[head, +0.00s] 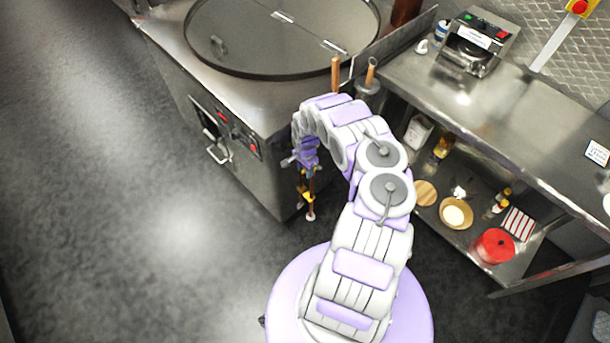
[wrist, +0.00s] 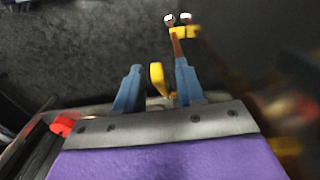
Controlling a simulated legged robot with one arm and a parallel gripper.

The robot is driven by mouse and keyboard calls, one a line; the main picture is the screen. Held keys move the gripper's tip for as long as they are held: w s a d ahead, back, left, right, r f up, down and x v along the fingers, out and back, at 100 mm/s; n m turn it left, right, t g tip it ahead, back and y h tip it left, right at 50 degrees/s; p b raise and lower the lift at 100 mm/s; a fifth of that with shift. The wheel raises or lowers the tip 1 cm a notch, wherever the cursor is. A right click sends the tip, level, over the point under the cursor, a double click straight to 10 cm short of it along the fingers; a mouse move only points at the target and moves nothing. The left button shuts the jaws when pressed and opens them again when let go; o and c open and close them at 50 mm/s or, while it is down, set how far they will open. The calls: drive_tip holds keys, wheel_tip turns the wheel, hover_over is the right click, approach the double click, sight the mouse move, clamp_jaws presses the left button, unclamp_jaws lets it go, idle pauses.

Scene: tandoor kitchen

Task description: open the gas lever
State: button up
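A yellow lever (wrist: 157,78), which looks like the gas lever, stands between the two blue fingers of my gripper (wrist: 159,67) in the wrist view. The fingers are apart, with a visible gap on each side of the lever, so my gripper is open around it. A copper-coloured pipe (wrist: 177,46) with a yellow fitting (wrist: 185,32) runs just beyond the right finger. In the head view my gripper (head: 312,172) points down beside the front right corner of the steel tandoor counter. Yellow parts (head: 307,197) of the gas fitting show just below it; the lever's angle is unclear there.
The steel tandoor counter (head: 262,100) has a round lid (head: 280,35) and a front control panel (head: 225,128). A steel shelf table (head: 470,100) stands to the right, with a red pot (head: 495,245) on its lower shelf. The floor (head: 110,200) at left is clear.

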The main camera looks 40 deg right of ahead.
drive_tip(key=shift+d+f, duration=0.2)
drive_tip(key=shift+f, duration=0.95)
drive_tip(key=shift+f+b, duration=0.25)
drive_tip(key=shift+b, duration=0.05)
drive_tip(key=shift+a, duration=0.15)
drive_tip(key=shift+a, duration=0.15)
drive_tip(key=shift+c, duration=0.4)
drive_tip(key=shift+d, duration=0.25)
drive_tip(key=c, duration=0.5)
drive_tip(key=shift+c, duration=0.6)
clamp_jaws()
drive_tip(key=shift+a, duration=0.15)
